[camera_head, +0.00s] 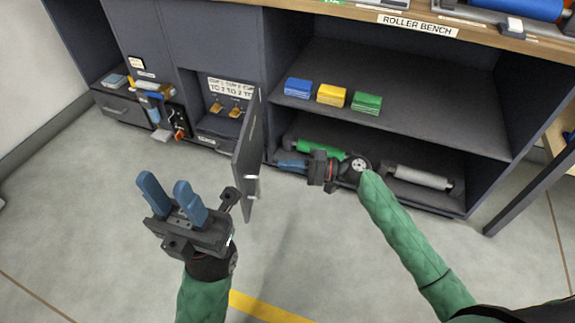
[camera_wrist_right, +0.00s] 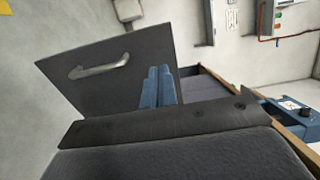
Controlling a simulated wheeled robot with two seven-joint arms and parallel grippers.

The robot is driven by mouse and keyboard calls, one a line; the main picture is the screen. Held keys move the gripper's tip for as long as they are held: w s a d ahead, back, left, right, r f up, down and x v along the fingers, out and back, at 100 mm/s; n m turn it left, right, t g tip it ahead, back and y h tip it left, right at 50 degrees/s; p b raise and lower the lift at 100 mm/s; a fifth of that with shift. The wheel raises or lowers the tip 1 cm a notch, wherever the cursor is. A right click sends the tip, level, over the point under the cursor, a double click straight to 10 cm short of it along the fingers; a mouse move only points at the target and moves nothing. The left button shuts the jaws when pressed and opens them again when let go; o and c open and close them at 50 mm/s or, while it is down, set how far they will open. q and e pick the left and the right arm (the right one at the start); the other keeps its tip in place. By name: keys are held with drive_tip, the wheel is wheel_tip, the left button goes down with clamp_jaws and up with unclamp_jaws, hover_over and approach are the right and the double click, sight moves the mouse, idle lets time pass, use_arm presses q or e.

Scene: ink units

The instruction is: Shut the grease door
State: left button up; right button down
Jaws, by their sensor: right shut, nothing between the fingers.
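The grease door (camera_head: 247,150) stands open, swung out from the cabinet and seen nearly edge-on in the head view. Its bar handle (camera_head: 252,185) is on the face turned to the right. My right gripper (camera_head: 282,165) is shut and empty, to the right of the door, fingers pointing at that face. In the right wrist view the door (camera_wrist_right: 110,65) fills the upper left with its handle (camera_wrist_right: 100,67), and my shut fingers (camera_wrist_right: 158,75) appear in front of its right part; contact cannot be told. My left gripper (camera_head: 166,184) is open and empty, left of the door.
The compartment (camera_head: 208,95) behind the door holds brass-coloured pieces under a label. Blue, yellow (camera_head: 331,95) and green (camera_head: 367,103) blocks sit on the shelf; green (camera_head: 318,150) and grey (camera_head: 423,177) rollers lie below. The floor in front is clear.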

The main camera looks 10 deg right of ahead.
sight(240, 162)
drive_tip(key=b+x, duration=0.1)
drive_tip(key=x, duration=1)
drive_tip(key=shift+a, duration=0.15)
